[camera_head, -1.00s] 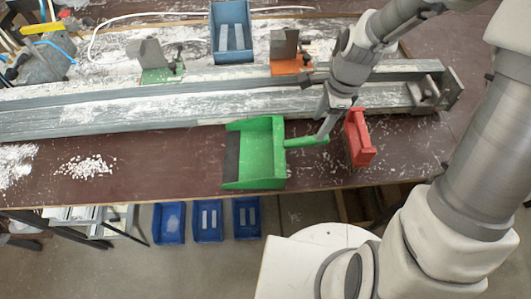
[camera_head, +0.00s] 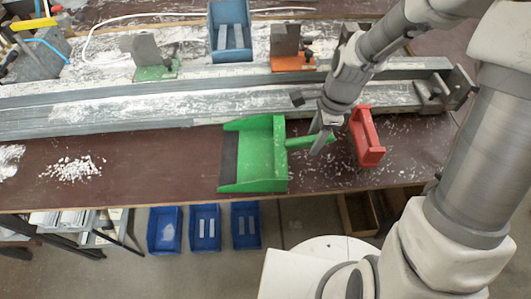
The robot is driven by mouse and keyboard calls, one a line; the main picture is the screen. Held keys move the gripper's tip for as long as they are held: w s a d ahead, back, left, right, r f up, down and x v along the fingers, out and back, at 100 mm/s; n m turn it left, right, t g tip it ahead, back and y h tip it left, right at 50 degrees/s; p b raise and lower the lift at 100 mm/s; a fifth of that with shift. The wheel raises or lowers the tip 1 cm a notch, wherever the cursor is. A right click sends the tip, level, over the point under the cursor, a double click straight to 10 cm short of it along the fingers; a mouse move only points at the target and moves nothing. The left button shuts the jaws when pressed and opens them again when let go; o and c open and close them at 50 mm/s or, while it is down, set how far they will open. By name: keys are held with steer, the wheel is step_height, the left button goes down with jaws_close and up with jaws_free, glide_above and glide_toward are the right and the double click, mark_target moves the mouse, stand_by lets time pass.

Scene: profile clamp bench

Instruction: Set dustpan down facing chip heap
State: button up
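The green dustpan (camera_head: 262,158) sits on the brown bench top near its front edge. Its dark lip faces left, toward the heap of white chips (camera_head: 72,168), with bare bench between them. Its handle (camera_head: 298,143) points right. My gripper (camera_head: 318,135) is at the handle's right part, pointing down. Its fingers look spread apart, one on the far side and one on the near side of the handle. The fingers partly hide the handle's end.
A red block-like brush or holder (camera_head: 367,137) stands just right of my gripper. A long grey profile (camera_head: 150,108) runs behind the dustpan, with a clamp (camera_head: 437,92) at its right end. Blue bins (camera_head: 205,228) sit below the bench edge. Scattered chips lie around the red object.

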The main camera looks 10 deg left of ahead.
jaws_close()
steer(key=shift+r, duration=0.1)
stand_by(1.1)
step_height(320, 180, up, 12)
steer(key=p, duration=0.9)
steer(key=shift+p, duration=0.3)
steer(key=shift+a, duration=0.1)
